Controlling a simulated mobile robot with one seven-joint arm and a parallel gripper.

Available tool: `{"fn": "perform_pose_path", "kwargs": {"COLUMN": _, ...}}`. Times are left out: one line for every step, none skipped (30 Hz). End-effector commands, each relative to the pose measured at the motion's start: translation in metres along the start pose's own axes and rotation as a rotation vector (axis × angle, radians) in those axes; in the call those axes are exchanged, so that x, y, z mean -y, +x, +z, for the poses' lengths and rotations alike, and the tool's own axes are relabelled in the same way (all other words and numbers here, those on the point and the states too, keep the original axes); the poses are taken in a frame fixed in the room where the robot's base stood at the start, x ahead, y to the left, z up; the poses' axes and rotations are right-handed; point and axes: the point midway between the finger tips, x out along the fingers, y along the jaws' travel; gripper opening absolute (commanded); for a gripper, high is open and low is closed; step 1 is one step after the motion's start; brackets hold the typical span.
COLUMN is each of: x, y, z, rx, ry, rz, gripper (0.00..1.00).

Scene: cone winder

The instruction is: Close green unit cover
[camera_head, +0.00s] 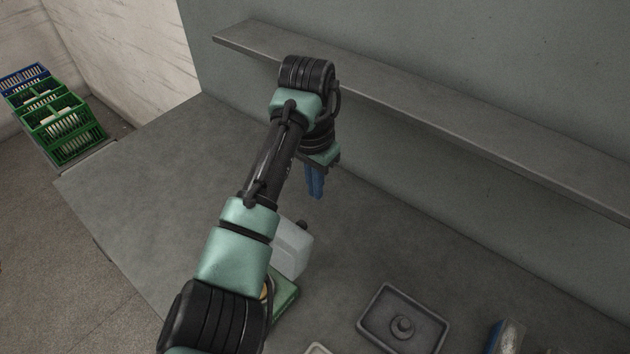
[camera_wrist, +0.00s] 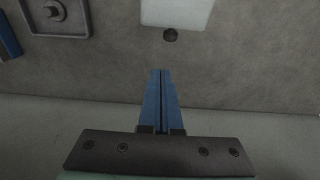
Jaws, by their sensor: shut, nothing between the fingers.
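The green unit (camera_head: 286,295) sits on the grey worktop, partly hidden behind my arm in the head view. Its pale cover (camera_head: 293,247) is swung open, extending from the green base toward the back wall. A dark knob (camera_head: 302,225) is at the cover's far end. In the wrist view, the cover (camera_wrist: 178,11) is cut off by the top edge, with its knob (camera_wrist: 170,35) below it. My gripper (camera_head: 317,195) has blue fingers, shut and empty, beyond the knob on the wall side. The fingers (camera_wrist: 159,72) point toward the cover in the wrist view, apart from the knob.
A grey tray (camera_head: 372,321) with a round post lies right of the unit. A blue-sided object (camera_head: 507,336) is farther right. A long shelf (camera_head: 440,112) runs along the wall near my wrist. Green crates (camera_head: 62,125) stand beyond the left end. The worktop's left part is clear.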

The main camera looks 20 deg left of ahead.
Motion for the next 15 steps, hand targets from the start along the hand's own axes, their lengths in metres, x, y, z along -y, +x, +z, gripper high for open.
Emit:
{"fn": "perform_pose_path", "kwargs": {"x": 0.000, "y": 0.009, "z": 0.001, "rx": 0.004, "ry": -0.001, "rz": 0.002, "gripper": 0.00}}
{"fn": "perform_pose_path", "kwargs": {"x": 0.000, "y": 0.015, "z": 0.001, "rx": 0.005, "ry": -0.001, "rz": 0.002, "gripper": 0.00}}
{"fn": "perform_pose_path", "kwargs": {"x": -0.001, "y": 0.024, "z": 0.001, "rx": 0.004, "ry": -0.001, "rz": 0.002, "gripper": 0.00}}
{"fn": "perform_pose_path", "kwargs": {"x": -0.001, "y": 0.030, "z": 0.001, "rx": 0.004, "ry": -0.001, "rz": 0.002, "gripper": 0.00}}
{"fn": "perform_pose_path", "kwargs": {"x": -0.001, "y": 0.036, "z": 0.001, "rx": 0.004, "ry": -0.001, "rz": 0.002, "gripper": 0.00}}
{"fn": "perform_pose_path", "kwargs": {"x": -0.001, "y": 0.044, "z": 0.001, "rx": 0.004, "ry": -0.001, "rz": 0.001, "gripper": 0.00}}
{"fn": "perform_pose_path", "kwargs": {"x": 0.000, "y": 0.050, "z": 0.000, "rx": 0.002, "ry": -0.001, "rz": 0.001, "gripper": 0.00}}
{"fn": "perform_pose_path", "kwargs": {"x": 0.000, "y": 0.056, "z": 0.001, "rx": 0.003, "ry": -0.002, "rz": 0.001, "gripper": 0.00}}
{"fn": "perform_pose_path", "kwargs": {"x": -0.001, "y": 0.063, "z": 0.000, "rx": 0.003, "ry": -0.001, "rz": 0.001, "gripper": 0.00}}
{"fn": "perform_pose_path", "kwargs": {"x": -0.001, "y": 0.069, "z": 0.000, "rx": 0.003, "ry": -0.002, "rz": 0.001, "gripper": 0.00}}
{"fn": "perform_pose_path", "kwargs": {"x": -0.001, "y": 0.074, "z": 0.001, "rx": 0.003, "ry": -0.002, "rz": 0.001, "gripper": 0.00}}
{"fn": "perform_pose_path", "kwargs": {"x": 0.001, "y": 0.076, "z": 0.002, "rx": 0.000, "ry": -0.003, "rz": 0.000, "gripper": 0.00}}
{"fn": "perform_pose_path", "kwargs": {"x": 0.001, "y": 0.072, "z": 0.006, "rx": -0.002, "ry": -0.002, "rz": -0.001, "gripper": 0.00}}
{"fn": "perform_pose_path", "kwargs": {"x": 0.001, "y": 0.070, "z": 0.009, "rx": -0.002, "ry": -0.003, "rz": -0.002, "gripper": 0.00}}
{"fn": "perform_pose_path", "kwargs": {"x": 0.001, "y": 0.069, "z": 0.013, "rx": -0.003, "ry": -0.002, "rz": -0.001, "gripper": 0.00}}
